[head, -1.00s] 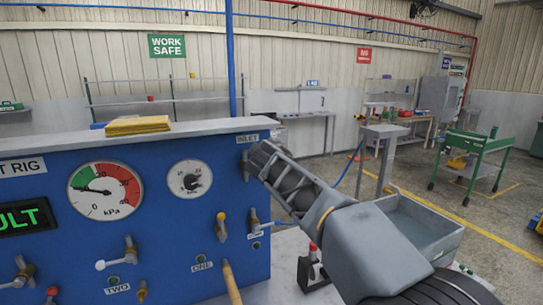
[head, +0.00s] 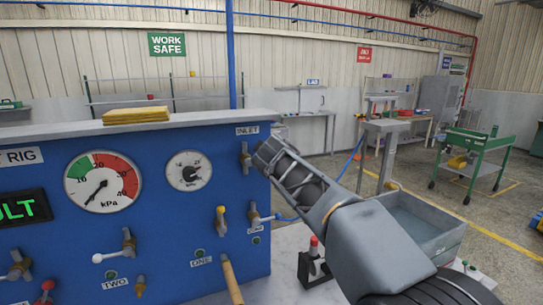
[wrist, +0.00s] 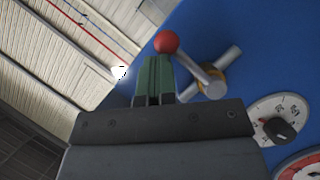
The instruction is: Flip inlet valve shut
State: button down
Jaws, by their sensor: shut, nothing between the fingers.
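The inlet valve (head: 246,158) sits at the upper right of the blue panel, under the INLET label (head: 247,131). In the wrist view its metal body (wrist: 213,82) shows with a short lever ending in a red ball knob (wrist: 167,42). My gripper (wrist: 153,62) is shut and empty, its green fingertips right beside the red knob. I cannot tell whether they touch it. In the head view my gripper (head: 262,152) is just right of the valve and hides the knob and lever.
The blue panel (head: 150,240) carries a large kPa gauge (head: 103,182), a smaller gauge (head: 188,171), and several other valves, including a white-knobbed one (head: 122,248). A yellow cloth (head: 136,115) lies on top. A grey tray (head: 425,228) is behind my arm.

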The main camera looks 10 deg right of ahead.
jog(key=s+a+r+b, duration=0.1)
jog(key=s+r, duration=0.6)
jog(key=s, duration=0.4)
jog(key=shift+a, duration=0.25)
jog(key=shift+r, duration=0.1)
